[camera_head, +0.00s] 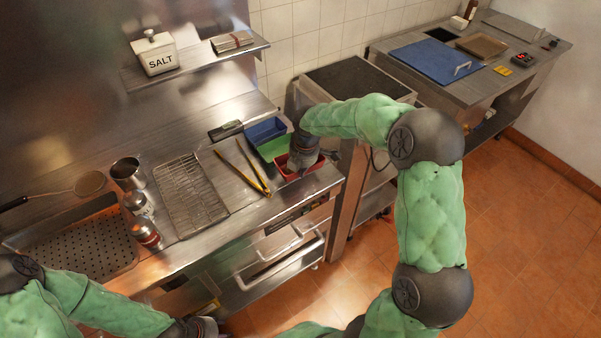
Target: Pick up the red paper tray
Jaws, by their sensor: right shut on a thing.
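The red paper tray (284,171) sits at the right front end of the steel counter, in front of a green tray (272,147) and a blue tray (263,130). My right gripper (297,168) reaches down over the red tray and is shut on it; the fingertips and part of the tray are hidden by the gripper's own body. The tray appears to be at counter level. My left gripper (205,328) is low at the bottom of the view, in front of the counter and away from the trays; its fingers are not clear.
Yellow-handled tongs (245,166) lie just left of the red tray. A wire rack (191,192), a steel cup (127,173), shakers (145,232) and a perforated pan (75,250) fill the counter's left. A shelf with a salt box (155,54) hangs above. A gap separates the right-hand counter (480,85).

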